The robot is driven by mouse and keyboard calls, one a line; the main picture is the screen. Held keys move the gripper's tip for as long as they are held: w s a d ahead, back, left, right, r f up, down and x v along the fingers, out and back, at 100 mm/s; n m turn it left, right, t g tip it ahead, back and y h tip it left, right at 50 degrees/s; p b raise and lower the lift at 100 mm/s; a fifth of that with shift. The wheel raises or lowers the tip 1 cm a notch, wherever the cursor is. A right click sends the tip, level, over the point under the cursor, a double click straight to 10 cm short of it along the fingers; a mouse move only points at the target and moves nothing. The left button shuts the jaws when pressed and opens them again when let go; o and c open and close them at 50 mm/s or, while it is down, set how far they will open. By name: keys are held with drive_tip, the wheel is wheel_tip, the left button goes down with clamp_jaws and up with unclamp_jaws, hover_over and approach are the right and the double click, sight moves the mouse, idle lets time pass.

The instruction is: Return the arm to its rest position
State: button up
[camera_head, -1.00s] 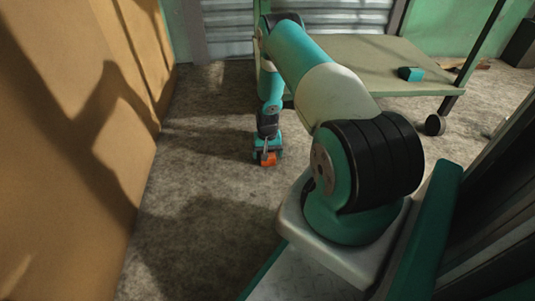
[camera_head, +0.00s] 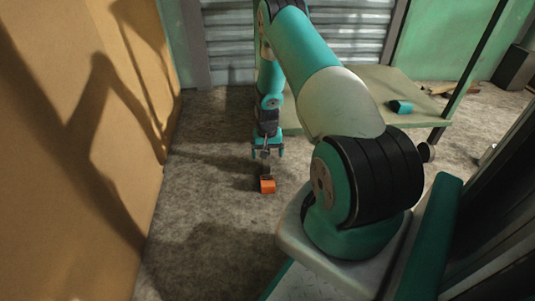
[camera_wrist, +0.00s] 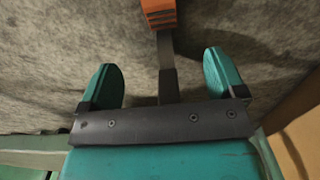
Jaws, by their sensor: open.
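My teal and cream arm reaches forward from its base and bends down over the floor. My gripper (camera_head: 267,153) hangs at its end, fingers pointing down, and it is open. In the wrist view my gripper (camera_wrist: 165,78) has its two teal fingers spread wide with nothing clamped. An orange-ended thing with a dark shaft (camera_head: 267,186) is on the floor just below my gripper. In the wrist view its orange end (camera_wrist: 160,12) is at the top and its shaft runs down between the fingers, apart from both. The shaft's far end is hidden by the gripper body.
A low wheeled table (camera_head: 365,88) stands behind and right of my arm, with a teal block (camera_head: 400,107) on it. A tan wall or panel (camera_head: 70,150) is on the left. A metal shutter (camera_head: 295,40) is at the back. Grey floor (camera_head: 205,215) lies clear on the left.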

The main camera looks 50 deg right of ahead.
idle(0.5)
drive_tip(key=w+a+r+n+t+y+p, duration=0.1)
drive_tip(key=w+a+r+n+p, duration=0.15)
drive_tip(key=a+r, duration=0.5)
drive_tip(key=w+a+r+n+p, duration=0.1)
drive_tip(key=w+a+r, duration=0.3)
drive_tip(key=r, duration=0.6)
drive_tip(key=s+a+r+n+y+p, duration=0.1)
drive_tip(key=s+a+r+n+p, duration=0.2)
drive_tip(key=a+r, duration=1.1)
drive_tip(key=s+a+r+n+y+p, duration=0.1)
drive_tip(key=s+a+r+n, duration=0.3)
drive_tip(key=r, duration=0.3)
drive_tip(key=s+a+r+n+p, duration=0.1)
drive_tip(key=s+a+r+p, duration=0.1)
drive_tip(key=s+a+r, duration=0.4)
drive_tip(key=s+a+r+n+g+y+p, duration=0.1)
drive_tip(key=s+a+r+n+p, duration=0.2)
drive_tip(key=s, duration=0.4)
drive_tip(key=s+a+r+n, duration=0.2)
drive_tip(key=s+a+r, duration=0.25)
drive_tip(key=s, duration=0.25)
wheel_tip(320, 180, up, 38)
drive_tip(key=w+p, duration=0.1)
drive_tip(key=p, duration=3.6)
drive_tip(key=shift+d+f, duration=0.15)
drive_tip(key=shift+d, duration=0.25)
